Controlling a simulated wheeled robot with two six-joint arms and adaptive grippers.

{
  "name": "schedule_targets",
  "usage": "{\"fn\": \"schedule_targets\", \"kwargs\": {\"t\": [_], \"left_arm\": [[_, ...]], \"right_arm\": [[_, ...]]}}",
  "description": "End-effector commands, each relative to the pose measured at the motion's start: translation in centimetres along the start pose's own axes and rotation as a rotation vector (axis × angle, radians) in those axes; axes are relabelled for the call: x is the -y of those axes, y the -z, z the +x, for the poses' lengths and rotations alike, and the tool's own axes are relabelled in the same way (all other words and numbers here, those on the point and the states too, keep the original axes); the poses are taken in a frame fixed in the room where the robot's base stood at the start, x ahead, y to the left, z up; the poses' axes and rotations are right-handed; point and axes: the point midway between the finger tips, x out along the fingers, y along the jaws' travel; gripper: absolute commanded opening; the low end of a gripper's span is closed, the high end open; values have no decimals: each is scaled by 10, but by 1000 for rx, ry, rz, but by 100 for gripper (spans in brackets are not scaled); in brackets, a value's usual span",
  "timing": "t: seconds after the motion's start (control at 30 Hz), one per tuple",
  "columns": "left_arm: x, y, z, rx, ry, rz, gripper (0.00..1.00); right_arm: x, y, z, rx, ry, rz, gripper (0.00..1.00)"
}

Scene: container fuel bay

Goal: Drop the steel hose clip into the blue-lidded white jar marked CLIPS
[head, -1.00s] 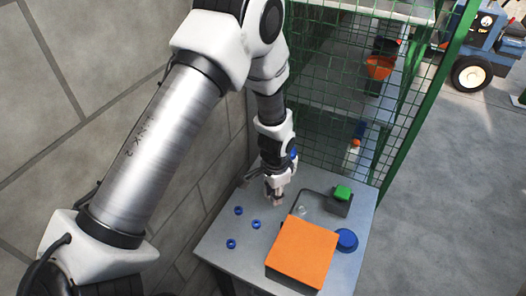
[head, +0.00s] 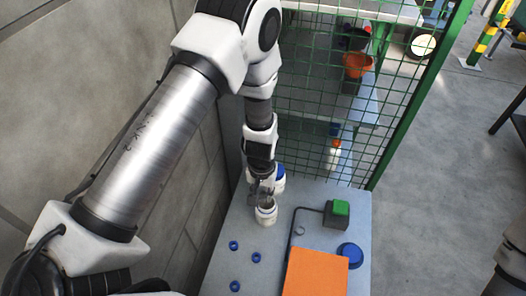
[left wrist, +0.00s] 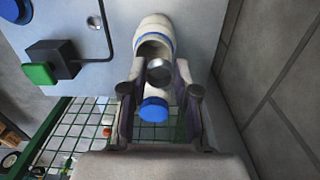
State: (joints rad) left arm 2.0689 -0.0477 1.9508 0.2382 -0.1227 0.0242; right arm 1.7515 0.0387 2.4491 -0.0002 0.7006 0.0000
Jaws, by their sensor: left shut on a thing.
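My left gripper (head: 262,196) is shut on the steel hose clip (left wrist: 158,72), a short shiny metal ring that shows between the fingertips in the left wrist view. In the head view, a white jar (head: 266,215) stands just below and in front of the fingertips. The left wrist view shows it as an open-mouthed white jar (left wrist: 153,28) with a blue band, its mouth just beyond the clip. A round blue lid (left wrist: 153,110) shows between the fingers, and behind the gripper in the head view (head: 281,171). No CLIPS marking is readable. My right gripper is out of view.
An orange box (head: 318,273), a blue dome (head: 349,254) and a dark box with a green top (head: 337,212) occupy the table's right side. Several small blue rings (head: 234,245) lie at left. A green mesh fence (head: 320,120) and a block wall border the table.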

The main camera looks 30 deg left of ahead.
Motion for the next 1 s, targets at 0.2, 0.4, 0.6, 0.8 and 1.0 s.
{"fn": "schedule_targets", "kwargs": {"t": [0.2,0.4,0.6,0.8,1.0], "left_arm": [[0,-2,10,0,2,-39,14],[0,-2,40,0,2,-38,14],[0,-1,57,0,2,-37,14],[0,-1,56,0,2,-36,11],[0,-1,56,0,2,-36,59]], "right_arm": [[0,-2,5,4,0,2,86],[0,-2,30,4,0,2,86],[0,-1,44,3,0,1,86],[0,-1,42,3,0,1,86],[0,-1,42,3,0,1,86]]}}
